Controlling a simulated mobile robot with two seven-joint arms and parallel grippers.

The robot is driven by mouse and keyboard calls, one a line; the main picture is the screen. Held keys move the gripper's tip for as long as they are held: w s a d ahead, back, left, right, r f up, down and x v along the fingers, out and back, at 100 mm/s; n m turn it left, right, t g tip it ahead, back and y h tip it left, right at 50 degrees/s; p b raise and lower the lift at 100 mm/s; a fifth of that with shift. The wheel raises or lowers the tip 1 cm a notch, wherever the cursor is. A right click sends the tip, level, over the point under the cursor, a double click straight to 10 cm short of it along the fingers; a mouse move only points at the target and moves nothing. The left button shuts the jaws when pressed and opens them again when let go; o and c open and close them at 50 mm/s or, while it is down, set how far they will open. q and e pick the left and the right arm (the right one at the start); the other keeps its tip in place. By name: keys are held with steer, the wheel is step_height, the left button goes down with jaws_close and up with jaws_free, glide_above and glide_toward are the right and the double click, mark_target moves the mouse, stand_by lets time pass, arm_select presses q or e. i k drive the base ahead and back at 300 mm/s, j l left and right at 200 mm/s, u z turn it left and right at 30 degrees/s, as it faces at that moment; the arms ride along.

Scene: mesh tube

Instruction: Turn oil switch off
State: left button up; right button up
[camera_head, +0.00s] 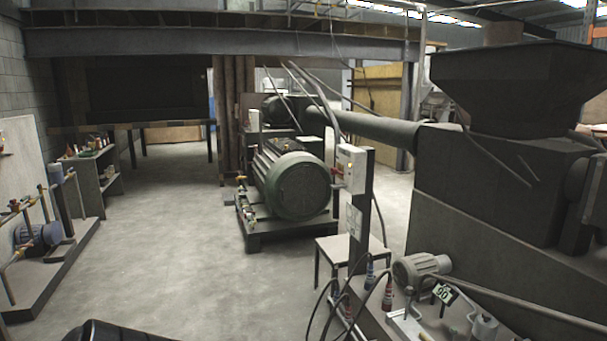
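A white switch box (350,167) is fixed to a dark upright post (360,225) right of the picture's middle. Small red and yellow parts show on its left side, too small to read their position. I cannot tell whether this box is the oil switch. A smaller pale box (354,220) sits lower on the same post. Neither of my grippers is in view. A dark rounded shape at the bottom left edge appears to be part of my own body.
A large green motor (300,188) stands behind the post. A big dark hopper machine (490,190) fills the right. A small table (333,250), cables and a grey pump motor (420,268) are near front right. Shelves (95,175) and a blue pump (38,237) line the left; middle-left floor (170,240) is clear.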

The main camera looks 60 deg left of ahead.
mark_target(334, 171)
steer(key=u, duration=1.85)
steer(key=i+j+z, duration=0.4)
steer(key=i+j, duration=0.3)
steer(key=i, duration=0.3)
steer(key=i+j+z, duration=0.45)
steer(key=i+j, duration=0.4)
steer(key=j, duration=0.1)
